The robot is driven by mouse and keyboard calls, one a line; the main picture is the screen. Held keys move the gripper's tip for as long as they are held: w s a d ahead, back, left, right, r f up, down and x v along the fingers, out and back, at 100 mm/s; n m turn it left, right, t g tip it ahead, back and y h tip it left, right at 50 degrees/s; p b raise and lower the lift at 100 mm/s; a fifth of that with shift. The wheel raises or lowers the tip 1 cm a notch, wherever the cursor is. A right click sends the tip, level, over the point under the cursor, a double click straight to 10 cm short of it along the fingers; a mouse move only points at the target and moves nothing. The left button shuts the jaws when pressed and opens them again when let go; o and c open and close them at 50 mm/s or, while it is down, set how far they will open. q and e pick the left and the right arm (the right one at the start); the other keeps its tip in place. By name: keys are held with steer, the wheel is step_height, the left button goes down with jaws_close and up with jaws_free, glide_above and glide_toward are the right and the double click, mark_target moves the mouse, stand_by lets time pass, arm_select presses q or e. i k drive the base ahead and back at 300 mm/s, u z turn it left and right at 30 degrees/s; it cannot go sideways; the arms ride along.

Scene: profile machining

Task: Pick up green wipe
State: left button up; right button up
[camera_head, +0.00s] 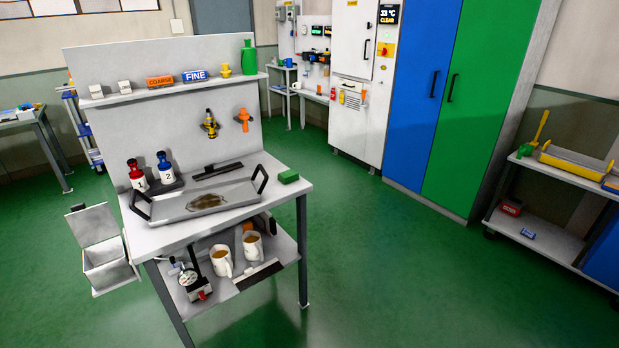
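A small green block (289,176), which looks like the green wipe, lies on the right part of the grey workbench top (293,190). It sits to the right of a metal tray (175,208), apart from the tray's black right handle. Nothing covers it. Neither of my grippers is in view.
The tray has raised black handles and a brown patch inside. Red and blue bottles (164,169) and a black tool (217,170) stand or lie behind it. Mugs (221,261) stand on the lower shelf. An open bin (102,251) is at the left. Green floor in front is clear.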

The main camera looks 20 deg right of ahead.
mark_target(286, 177)
steer(key=z, duration=2)
steer(key=i, duration=3.3)
steer(key=u, duration=4.5)
